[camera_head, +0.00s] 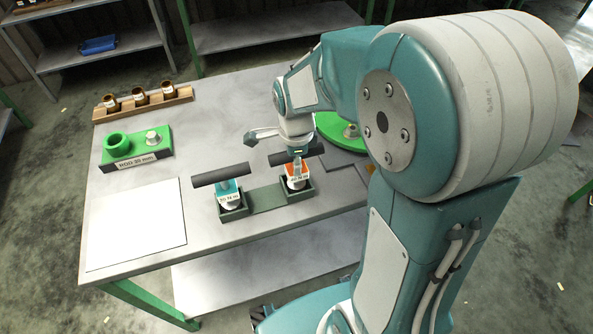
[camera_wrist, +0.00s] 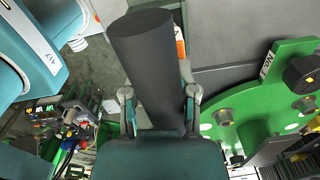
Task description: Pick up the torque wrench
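Two torque wrenches stand upright in dark holders near the middle of the table, each with a black bar handle across the top. The left torque wrench (camera_head: 229,190) has a blue body with a white label. The right torque wrench (camera_head: 296,172) has an orange body with a white label. My gripper (camera_head: 297,156) is over the right wrench's handle. In the wrist view, the black handle (camera_wrist: 150,60) lies between the two fingers of my gripper (camera_wrist: 160,95), one on each side. Whether both fingers press on it cannot be told. The right wrench's lower body is mostly hidden there.
A white sheet (camera_head: 135,225) lies at front left. A round green plate (camera_head: 342,130) is close by on the right, partly behind my arm.

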